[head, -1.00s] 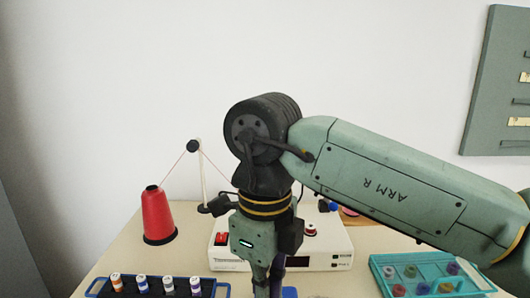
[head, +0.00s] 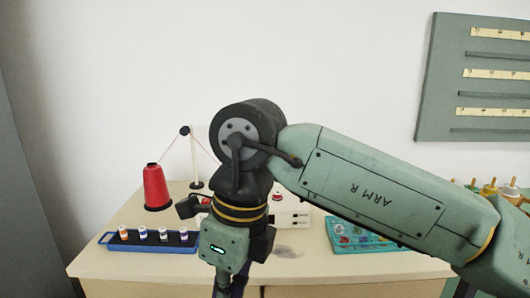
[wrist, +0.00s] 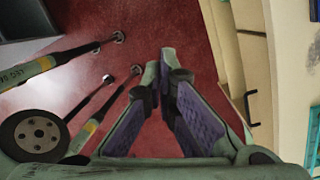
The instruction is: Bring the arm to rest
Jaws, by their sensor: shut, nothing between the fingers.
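My gripper shows in the wrist view (wrist: 165,75) with its two purple-padded fingers close together at the tips and nothing between them. It points down over a red floor (wrist: 205,75), beside the counter's front. In the head view my green arm reaches in from the right and bends down at a black joint. The fingers there run down in front of the counter (head: 330,262), and their tips are cut off or hidden at the bottom edge.
A slotted board (head: 450,80) hangs on the wall.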

